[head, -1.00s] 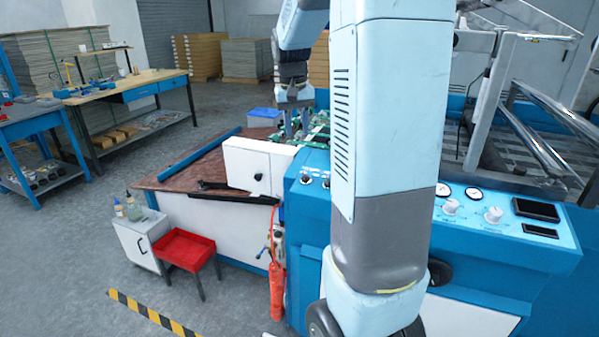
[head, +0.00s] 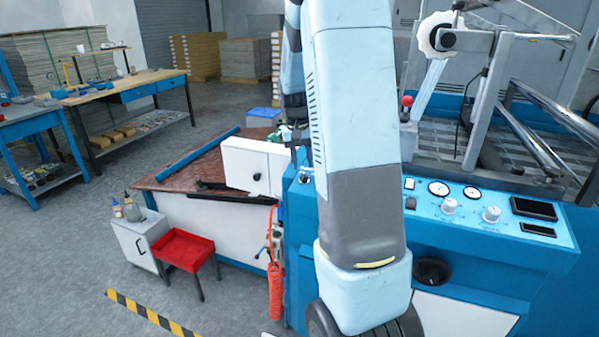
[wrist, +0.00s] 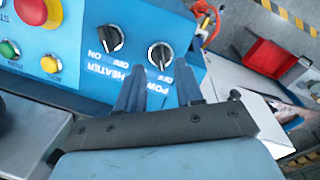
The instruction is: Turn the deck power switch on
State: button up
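The power switch (wrist: 160,56) is a black rotary knob on the blue panel, with "POWER" and "OFF" lettered upside down beside it in the wrist view. A similar heater knob (wrist: 111,39) sits to its left. My gripper (wrist: 158,88) is open, with its two dark fingers apart and nothing between them. The fingers point at the panel near the power switch, one on either side of its lower part in the picture. Whether they touch it I cannot tell. In the head view the power switch (head: 305,178) shows at the panel's left end; my arm hides most of the gripper.
A red button (wrist: 36,9), a yellow button (wrist: 50,65) and a green button (wrist: 9,49) are on the panel beyond the heater knob. Gauges and dials (head: 449,206) lie farther right. A white box (head: 258,164) stands left of the panel.

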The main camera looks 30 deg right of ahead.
aim_at(304, 174)
jog(key=shift+s+d+f, duration=0.1)
jog(key=shift+d+f, duration=0.05)
jog(key=shift+f, duration=1.7)
